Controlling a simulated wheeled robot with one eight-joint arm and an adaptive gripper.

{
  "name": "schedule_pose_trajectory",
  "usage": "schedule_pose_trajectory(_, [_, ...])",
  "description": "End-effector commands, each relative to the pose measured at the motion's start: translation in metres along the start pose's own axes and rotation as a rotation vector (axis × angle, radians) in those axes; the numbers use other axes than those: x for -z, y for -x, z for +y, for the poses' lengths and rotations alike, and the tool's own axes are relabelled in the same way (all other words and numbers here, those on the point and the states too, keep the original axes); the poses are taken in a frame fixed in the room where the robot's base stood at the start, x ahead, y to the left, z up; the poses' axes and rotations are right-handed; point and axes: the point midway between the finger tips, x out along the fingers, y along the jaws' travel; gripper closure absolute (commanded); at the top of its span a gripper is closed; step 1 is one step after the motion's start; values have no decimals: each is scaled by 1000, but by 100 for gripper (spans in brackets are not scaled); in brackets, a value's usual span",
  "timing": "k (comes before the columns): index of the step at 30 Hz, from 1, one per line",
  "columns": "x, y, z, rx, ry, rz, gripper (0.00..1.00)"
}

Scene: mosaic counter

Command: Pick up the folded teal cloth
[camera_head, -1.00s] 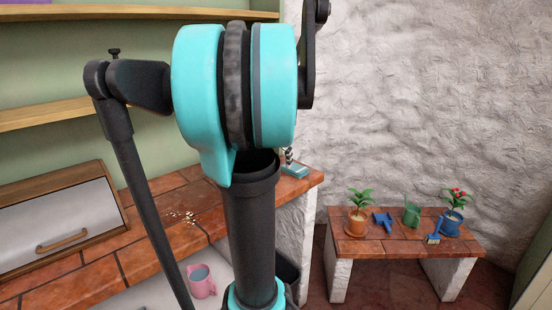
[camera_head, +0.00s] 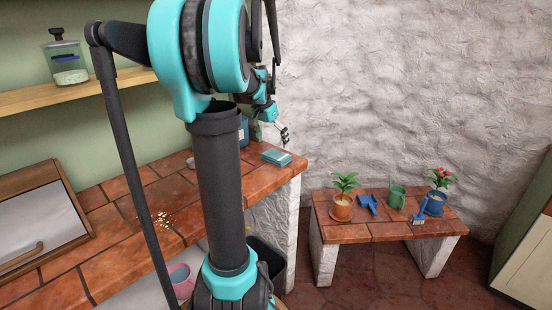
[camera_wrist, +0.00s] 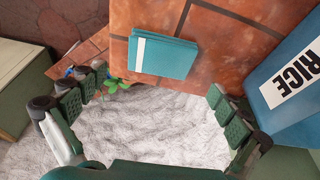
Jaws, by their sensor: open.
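The folded teal cloth (camera_head: 277,157) lies flat on the tiled counter near its right end in the head view. In the wrist view the cloth (camera_wrist: 165,55) shows with a white stripe along one edge, lying on terracotta tiles beyond the fingertips. My gripper (camera_head: 284,136) hangs above the counter's right end, a little above the cloth in the picture. In the wrist view my gripper (camera_wrist: 158,95) is open, its fingers wide apart with nothing between them. The cloth is not touched.
A blue container marked RICE (camera_wrist: 295,85) stands on the counter close to the cloth. Crumbs (camera_head: 152,219) and a pink mug (camera_head: 181,280) are nearer. A low bench (camera_head: 390,229) with potted plants (camera_head: 342,208) stands right. The counter around the cloth's front is clear.

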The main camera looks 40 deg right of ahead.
Motion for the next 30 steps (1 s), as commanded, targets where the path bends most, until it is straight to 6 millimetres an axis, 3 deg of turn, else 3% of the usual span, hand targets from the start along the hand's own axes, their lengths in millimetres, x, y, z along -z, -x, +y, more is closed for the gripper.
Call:
schedule_pose_trajectory(10, [1, -28, -1, 0, 1, 0, 0])
schedule_pose_trajectory(18, [4, -65, -4, 1, 1, 0, 0])
schedule_pose_trajectory(28, [4, -71, -3, 1, 1, 0, 0])
schedule_pose_trajectory(30, [4, -71, -3, 0, 1, 0, 9])
